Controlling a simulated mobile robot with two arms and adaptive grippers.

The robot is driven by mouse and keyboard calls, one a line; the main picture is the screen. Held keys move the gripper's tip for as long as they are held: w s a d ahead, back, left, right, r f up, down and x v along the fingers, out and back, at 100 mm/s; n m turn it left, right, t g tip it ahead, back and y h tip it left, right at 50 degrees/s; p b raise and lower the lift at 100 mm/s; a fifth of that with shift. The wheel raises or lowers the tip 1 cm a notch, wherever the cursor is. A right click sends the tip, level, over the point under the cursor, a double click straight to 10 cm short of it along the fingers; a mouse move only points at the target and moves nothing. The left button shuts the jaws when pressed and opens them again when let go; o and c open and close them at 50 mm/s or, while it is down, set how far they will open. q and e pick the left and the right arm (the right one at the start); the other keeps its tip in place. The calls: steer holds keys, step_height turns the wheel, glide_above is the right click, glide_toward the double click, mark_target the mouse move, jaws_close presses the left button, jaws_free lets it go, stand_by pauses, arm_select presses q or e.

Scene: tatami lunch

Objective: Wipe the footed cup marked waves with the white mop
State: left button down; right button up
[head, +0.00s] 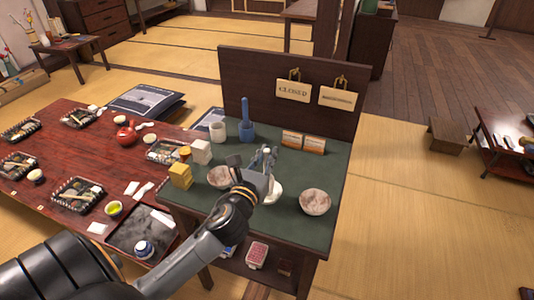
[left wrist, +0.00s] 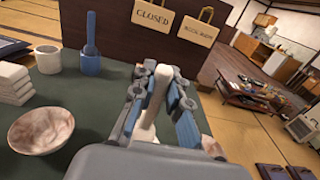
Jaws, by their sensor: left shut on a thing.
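My left gripper (head: 265,160) is over the green-topped stand and shut on the pale handle of the white mop. In the left wrist view the handle (left wrist: 154,100) runs between the two fingers of the gripper (left wrist: 158,82). A white rounded part (head: 276,192), likely the mop's head, shows just below the gripper. Two marbled bowl-like cups stand on either side, one at left (head: 219,178) and one at right (head: 315,202). The left one also shows in the left wrist view (left wrist: 41,130). I cannot make out a waves mark on either. My right gripper is not in view.
Behind stand a white cup (head: 217,131) and a blue mop in a blue holder (head: 247,131). Yellow blocks (head: 180,176) and white blocks (head: 201,152) sit at left. A red table (head: 60,145) adjoins at left.

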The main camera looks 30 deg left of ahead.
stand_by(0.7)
arm_select(q)
steer(key=shift+f+b, duration=0.35)
steer(key=shift+f, duration=0.25)
stand_by(0.5)
steer(key=n+g+y, duration=0.1)
steer(key=y, duration=0.1)
steer(key=shift+n+y, duration=0.4)
steer(key=n+g+y, duration=0.1)
steer(key=y, duration=0.1)
steer(key=n+g+y+b, duration=0.1)
steer(key=n+y, duration=0.1)
steer(key=shift+w+d+f+g+y, duration=0.1)
steer(key=shift+w+g+y, duration=0.1)
steer(key=shift+g+y, duration=0.1)
steer(key=shift+n+g+y, duration=1)
steer(key=shift+s, duration=0.1)
